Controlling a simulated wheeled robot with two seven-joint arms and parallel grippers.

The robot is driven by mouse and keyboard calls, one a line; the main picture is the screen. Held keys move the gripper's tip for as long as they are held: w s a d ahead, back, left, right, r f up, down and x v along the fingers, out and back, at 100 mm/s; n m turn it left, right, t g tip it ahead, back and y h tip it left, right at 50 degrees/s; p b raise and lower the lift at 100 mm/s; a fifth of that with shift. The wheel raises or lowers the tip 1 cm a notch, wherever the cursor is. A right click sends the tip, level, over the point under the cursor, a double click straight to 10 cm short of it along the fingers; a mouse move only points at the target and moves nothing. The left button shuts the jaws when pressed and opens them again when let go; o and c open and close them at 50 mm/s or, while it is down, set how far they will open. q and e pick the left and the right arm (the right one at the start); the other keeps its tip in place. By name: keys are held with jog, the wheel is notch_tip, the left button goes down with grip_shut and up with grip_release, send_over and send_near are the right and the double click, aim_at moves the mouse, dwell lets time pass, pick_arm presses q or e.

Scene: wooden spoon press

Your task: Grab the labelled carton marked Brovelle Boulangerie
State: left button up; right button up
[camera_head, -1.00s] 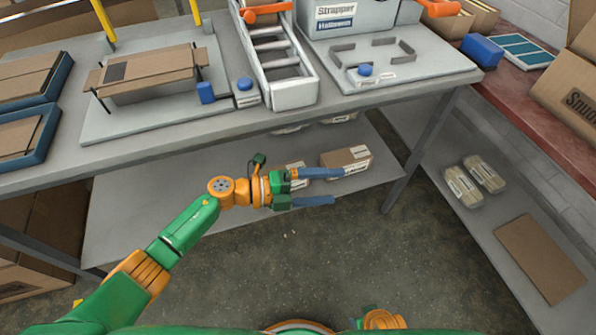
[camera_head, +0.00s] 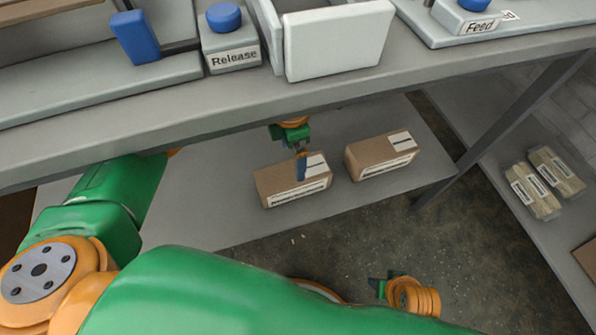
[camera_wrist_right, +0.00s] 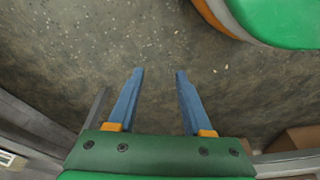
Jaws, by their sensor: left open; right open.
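Two brown labelled cartons lie on the lower shelf (camera_head: 215,205) under the table: a left carton (camera_head: 276,180) and a right carton (camera_head: 366,155). Each has white labels on its top and front, and the print is too small to read, so I cannot tell which is marked Brovelle Boulangerie. My left gripper (camera_head: 301,166) reaches under the table edge, pointing down at the left carton. One blue finger shows in front of its top label; the other finger is hidden, and contact is unclear. My right gripper (camera_wrist_right: 158,76) is open and empty over the floor.
The table edge (camera_head: 200,115) overhangs the shelf, with a table leg (camera_head: 510,120) right of the cartons. Release (camera_head: 233,50) and Feed (camera_head: 472,18) button boxes stand on top. Wrapped packages (camera_head: 535,185) lie on a side shelf. Open floor (camera_head: 400,230) lies in front.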

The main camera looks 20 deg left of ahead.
aim_at(293, 173)
pick_arm(q)
notch_tip(293, 173, down, 9)
jog(key=b, duration=0.3)
jog(key=shift+a, duration=0.1)
notch_tip(293, 173, down, 3)
jog(key=shift+r+b, duration=0.1)
jog(key=shift+b, duration=0.35)
jog(key=c, duration=1.4)
pick_arm(e)
jog(key=w+a+r+t, duration=0.1)
jog(key=w+r+t, duration=0.2)
jog(key=r, duration=0.6)
jog(key=shift+w+y, duration=0.4)
jog(key=shift+w, duration=0.3)
